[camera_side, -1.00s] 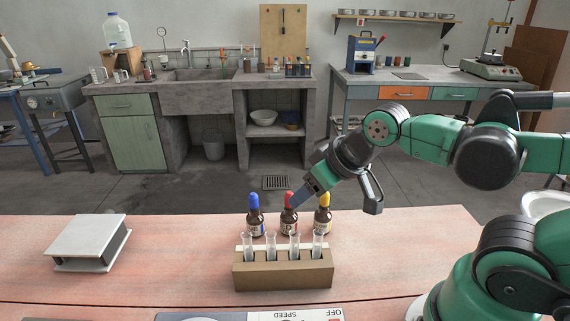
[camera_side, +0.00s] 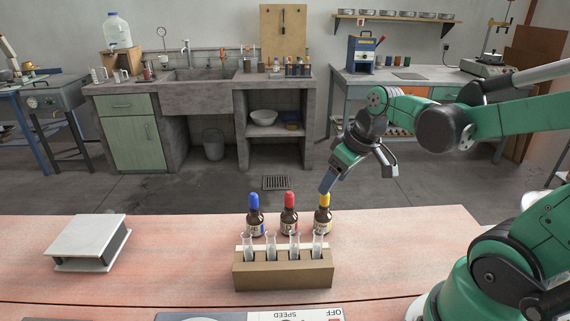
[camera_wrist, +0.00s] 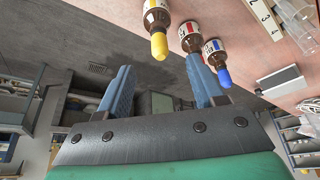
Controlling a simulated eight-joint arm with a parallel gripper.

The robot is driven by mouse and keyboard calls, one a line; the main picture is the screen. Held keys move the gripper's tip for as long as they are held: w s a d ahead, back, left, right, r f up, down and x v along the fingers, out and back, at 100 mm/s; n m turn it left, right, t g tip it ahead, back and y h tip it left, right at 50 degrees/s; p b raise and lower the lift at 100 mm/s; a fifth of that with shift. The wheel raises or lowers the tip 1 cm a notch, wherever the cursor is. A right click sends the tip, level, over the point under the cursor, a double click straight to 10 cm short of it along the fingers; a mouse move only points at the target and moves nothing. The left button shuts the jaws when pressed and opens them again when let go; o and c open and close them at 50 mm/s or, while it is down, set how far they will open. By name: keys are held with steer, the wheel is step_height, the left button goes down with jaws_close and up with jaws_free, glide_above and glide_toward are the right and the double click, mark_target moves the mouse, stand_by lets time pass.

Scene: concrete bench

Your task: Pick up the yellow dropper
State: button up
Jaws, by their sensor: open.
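The yellow dropper (camera_side: 323,212), a dark bottle with a yellow bulb, stands upright at the right end of a row of three droppers. My gripper (camera_side: 328,184) is tilted just above and beside its yellow bulb. In the wrist view, the yellow dropper (camera_wrist: 158,32) lies ahead of my open, empty gripper (camera_wrist: 160,80), roughly in line with the gap between the blue fingers. The fingers appear apart from it. The lower part of the bottle is partly hidden behind test tubes in the side view.
The red dropper (camera_side: 289,212) and blue dropper (camera_side: 254,214) stand to its left. A rack (camera_side: 283,272) with several test tubes stands in front of the row. A white and grey block (camera_side: 90,242) lies at the left. The bench right of the rack is clear.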

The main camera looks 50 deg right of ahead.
mark_target(324, 207)
steer(key=shift+x, duration=2.7)
steer(key=c, duration=0.8)
